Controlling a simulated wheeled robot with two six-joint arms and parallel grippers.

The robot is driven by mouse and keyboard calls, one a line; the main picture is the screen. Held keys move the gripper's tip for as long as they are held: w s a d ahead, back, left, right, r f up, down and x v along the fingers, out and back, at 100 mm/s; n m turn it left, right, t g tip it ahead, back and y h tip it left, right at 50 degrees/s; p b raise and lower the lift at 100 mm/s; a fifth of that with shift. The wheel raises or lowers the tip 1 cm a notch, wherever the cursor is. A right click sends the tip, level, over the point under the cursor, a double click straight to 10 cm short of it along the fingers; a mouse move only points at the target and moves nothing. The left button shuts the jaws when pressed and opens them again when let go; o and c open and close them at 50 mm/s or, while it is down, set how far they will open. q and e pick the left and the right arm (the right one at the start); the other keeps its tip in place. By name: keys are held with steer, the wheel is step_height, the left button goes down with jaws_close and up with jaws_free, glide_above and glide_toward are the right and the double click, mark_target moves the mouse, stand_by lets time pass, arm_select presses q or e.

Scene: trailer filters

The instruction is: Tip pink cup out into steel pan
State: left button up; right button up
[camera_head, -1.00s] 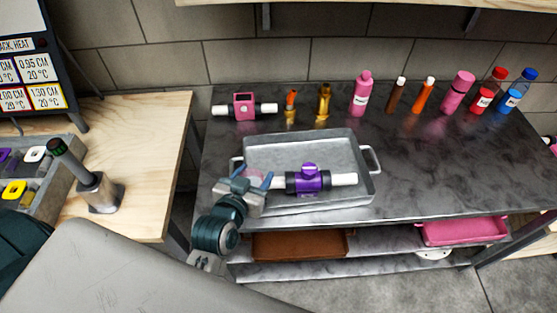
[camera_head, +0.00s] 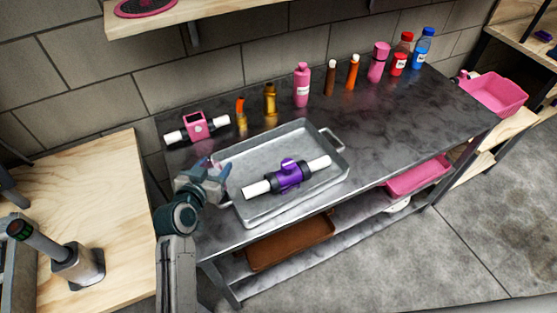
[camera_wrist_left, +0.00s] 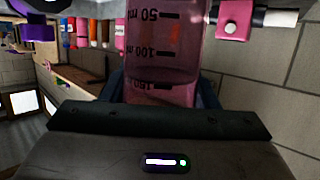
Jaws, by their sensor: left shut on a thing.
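The steel pan (camera_head: 331,178) lies on the dark metal table, with a purple filter unit (camera_head: 288,174) with white pipe ends resting in it. My left gripper (camera_head: 219,173) is at the pan's left edge, raised above the table. It is shut on the pink cup (camera_wrist_left: 165,45), a see-through cup with 50, 100 and 150 ml marks in the left wrist view. The gripper mostly hides the cup in the head view. My right gripper is not in view.
A pink filter unit (camera_head: 195,125) and several bottles, including a pink bottle (camera_head: 302,88), stand along the table's back. A brown tray (camera_head: 290,242) and a pink tray (camera_head: 420,176) sit on the shelf below. The table right of the pan is clear.

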arm_select(q)
steer(key=w+d+m+g+h, duration=0.1)
steer(key=w+d+m+h, duration=0.1)
steer(key=w, duration=0.5)
steer(key=w+d+m+g+h+b, duration=0.1)
steer(key=w+d+m+g+h, duration=0.1)
steer(key=w, duration=0.4)
steer(key=d+r+m+h, duration=0.1)
steer(key=d+h, duration=0.1)
steer(key=shift+w+d+m, duration=0.3)
steer(key=shift+w+d, duration=0.05)
steer(key=shift+d, duration=0.05)
